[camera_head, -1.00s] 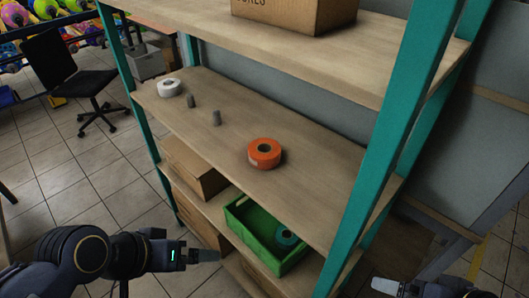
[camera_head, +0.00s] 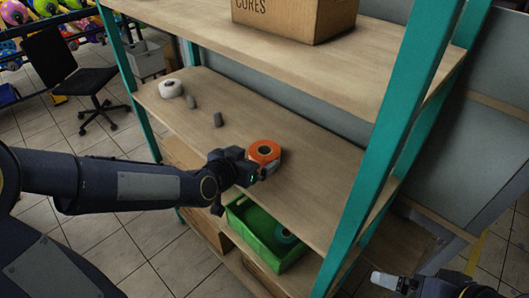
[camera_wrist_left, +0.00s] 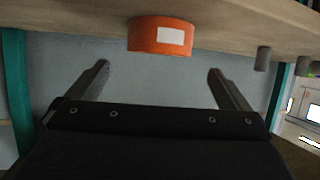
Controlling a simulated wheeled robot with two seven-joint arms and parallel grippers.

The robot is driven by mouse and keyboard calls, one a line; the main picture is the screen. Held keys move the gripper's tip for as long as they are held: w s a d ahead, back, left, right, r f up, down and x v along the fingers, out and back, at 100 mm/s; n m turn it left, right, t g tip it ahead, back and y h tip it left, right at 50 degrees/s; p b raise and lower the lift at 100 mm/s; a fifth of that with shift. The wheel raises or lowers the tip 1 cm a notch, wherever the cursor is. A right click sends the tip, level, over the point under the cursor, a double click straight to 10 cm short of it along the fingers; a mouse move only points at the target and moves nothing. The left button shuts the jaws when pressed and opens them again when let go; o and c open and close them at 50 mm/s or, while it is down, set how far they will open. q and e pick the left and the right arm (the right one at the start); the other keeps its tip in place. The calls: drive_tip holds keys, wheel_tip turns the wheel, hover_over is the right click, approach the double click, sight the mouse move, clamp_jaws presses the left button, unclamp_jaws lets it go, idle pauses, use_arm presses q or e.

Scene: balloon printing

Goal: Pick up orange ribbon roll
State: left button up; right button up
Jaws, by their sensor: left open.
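The orange ribbon roll (camera_head: 264,151) lies flat on the middle shelf (camera_head: 318,205) of the rack. My left gripper (camera_head: 264,172) is at the shelf's front edge, right in front of the roll, and partly covers its lower side in the head view. In the left wrist view the roll (camera_wrist_left: 160,36), with a white label, shows beyond and between the two spread fingers (camera_wrist_left: 158,84). The space between the fingers is empty. My right gripper (camera_head: 388,281) is at the lower right, away from the roll; its jaw opening is unclear.
A white roll (camera_head: 171,88) and two small grey cylinders (camera_head: 217,119) stand on the same shelf to the left. A green crate (camera_head: 262,236) sits on the shelf below. A teal post (camera_head: 372,165) rises on the right. A cardboard box (camera_head: 294,18) stands on the top shelf.

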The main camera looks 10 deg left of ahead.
sight(268, 149)
use_arm(q)
drive_tip(key=x, duration=0.3)
drive_tip(key=shift+w+d, duration=0.1)
drive_tip(key=shift+w, duration=0.1)
drive_tip(key=shift+t, duration=0.3)
drive_tip(key=shift+f+p+x, duration=0.15)
drive_tip(key=shift+p+x, duration=0.4)
drive_tip(key=shift+x, duration=0.75)
drive_tip(key=shift+f+p+x, duration=0.2)
drive_tip(key=shift+p+x, duration=0.3)
drive_tip(key=shift+x, duration=0.75)
drive_tip(key=shift+s, duration=0.2)
drive_tip(key=shift+c, duration=0.4)
drive_tip(key=c, duration=1)
drive_tip(key=shift+c, duration=0.2)
